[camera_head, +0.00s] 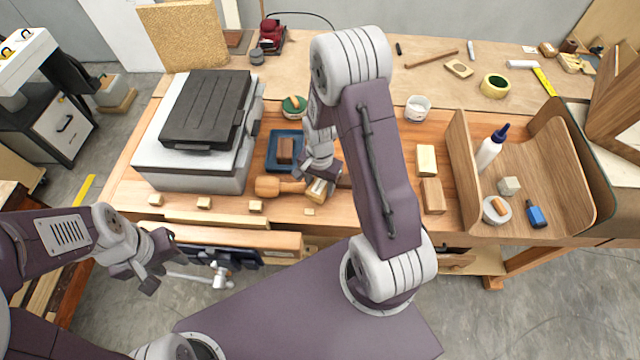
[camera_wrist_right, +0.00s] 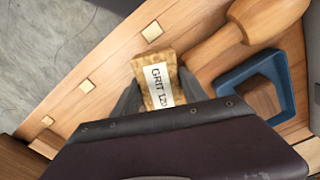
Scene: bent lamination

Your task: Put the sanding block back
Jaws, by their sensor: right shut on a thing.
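The sanding block (camera_head: 317,191) is tan with a white label reading "GRIT 120"; it fills the jaws in the right wrist view (camera_wrist_right: 156,82). My right gripper (camera_head: 322,184) is shut on it near the bench's front edge; I cannot tell whether it touches the bench top. A blue tray (camera_head: 271,163) with a brown block (camera_head: 286,149) inside lies just behind and left of the gripper. The tray also shows in the right wrist view (camera_wrist_right: 222,91). My left gripper (camera_head: 160,268) is open and empty, in front of the bench at left.
A wooden mallet (camera_head: 268,187) lies directly left of my right gripper. A grey case-like machine (camera_head: 190,177) stands at left. Two wooden blocks (camera_head: 427,160) and a curved wood form (camera_head: 462,165) holding a glue bottle (camera_head: 490,152) are at right. Small wooden pegs line the front edge.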

